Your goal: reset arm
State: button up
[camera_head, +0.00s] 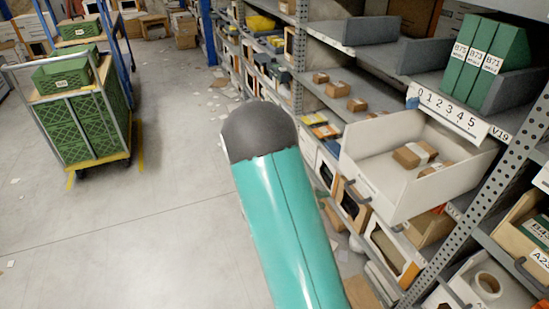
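My arm reaches up from the bottom middle of the head view as a teal link with a dark grey rounded joint at its top. My gripper is not visible; the rest of the arm is out of view or hidden behind this link. The link stands over the aisle floor, to the left of an open white drawer (381,187) in the picture. Nothing is seen held.
The drawer juts from the rack and holds small brown boxes (415,154). Green binders (487,62) stand on the shelf above. A cart with green crates (82,117) stands at left. The grey floor (150,235) between is mostly clear, with scattered paper scraps.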

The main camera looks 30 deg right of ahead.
jog(key=s+a+r+t+y, duration=0.2)
jog(key=s+a+r+y, duration=0.2)
jog(key=a+r, duration=0.3)
jog(key=s+a+r+n+t+y, duration=0.1)
jog(key=s+a+r+t+y, duration=0.2)
jog(key=a, duration=0.9)
jog(key=s+a+r+t+y, duration=0.3)
jog(key=s+a+r+y, duration=0.2)
jog(key=a+r+y, duration=0.3)
notch_tip(320, 180, up, 4)
jog(key=shift+a+f+n, duration=0.1)
jog(key=shift+a+n, duration=0.3)
jog(key=shift+a, duration=0.55)
jog(key=shift+d, duration=0.15)
